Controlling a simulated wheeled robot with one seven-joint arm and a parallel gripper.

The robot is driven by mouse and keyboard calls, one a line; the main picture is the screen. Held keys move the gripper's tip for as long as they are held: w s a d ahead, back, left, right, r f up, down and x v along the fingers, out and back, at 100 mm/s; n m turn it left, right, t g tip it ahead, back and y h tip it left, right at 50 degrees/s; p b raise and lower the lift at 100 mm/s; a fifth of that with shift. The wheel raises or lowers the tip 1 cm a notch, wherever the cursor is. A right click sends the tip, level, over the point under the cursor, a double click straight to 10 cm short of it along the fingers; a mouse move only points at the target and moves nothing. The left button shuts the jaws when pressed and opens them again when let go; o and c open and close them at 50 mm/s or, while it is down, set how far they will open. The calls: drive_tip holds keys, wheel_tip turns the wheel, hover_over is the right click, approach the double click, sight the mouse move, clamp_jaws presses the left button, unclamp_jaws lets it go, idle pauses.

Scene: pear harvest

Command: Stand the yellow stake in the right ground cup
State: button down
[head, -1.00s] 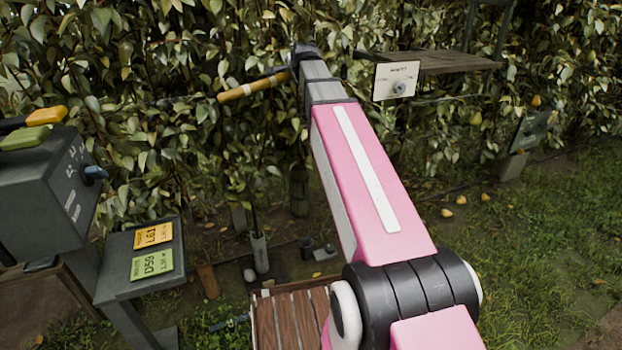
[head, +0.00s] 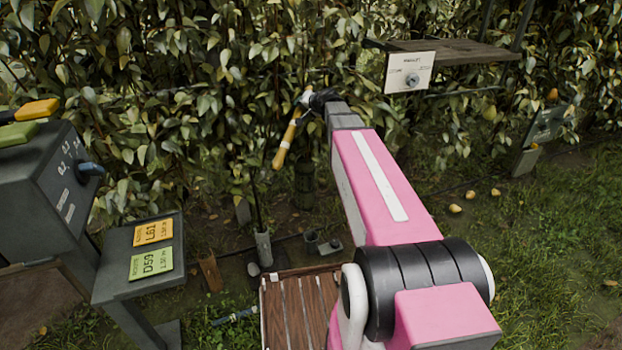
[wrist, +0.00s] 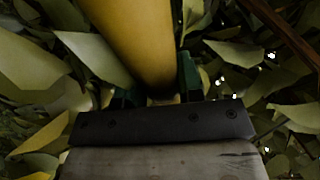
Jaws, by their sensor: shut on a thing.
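The yellow stake (head: 287,143) hangs tilted in front of the foliage, its lower end toward the lower left and a pale band near its upper end. My gripper (head: 306,99) is shut on it near that upper end. In the wrist view the stake (wrist: 135,40) stands large between the dark green fingers of my gripper (wrist: 155,88). A dark open ground cup (head: 311,238) sits on the soil below, well under and slightly right of the stake. Left of it a grey tube (head: 263,248) stands with a thin dark stem rising from it; I cannot tell if this is the other cup.
A wooden slatted crate (head: 298,310) lies in front of the cup. A grey stand with tags (head: 150,285) and a control box (head: 45,185) are at left.

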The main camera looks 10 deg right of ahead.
drive_tip(key=s+d+f+n+g+y, duration=0.1)
drive_tip(key=f+n+y, duration=0.5)
drive_tip(key=f, duration=1.2)
drive_tip(key=s+d+f+n+g+y, duration=0.1)
drive_tip(key=s+f+n+y, duration=0.3)
drive_tip(key=f+n, duration=0.7)
drive_tip(key=shift+s+d+f+n+g+y, duration=0.25)
drive_tip(key=shift+f+y, duration=0.75)
drive_tip(key=shift+f, duration=3.3)
drive_tip(key=shift+w, duration=0.1)
drive_tip(key=shift+d+f, duration=0.1)
drive_tip(key=shift+f, duration=0.6)
wheel_tip(320, 180, down, 10)
drive_tip(key=shift+f, duration=0.1)
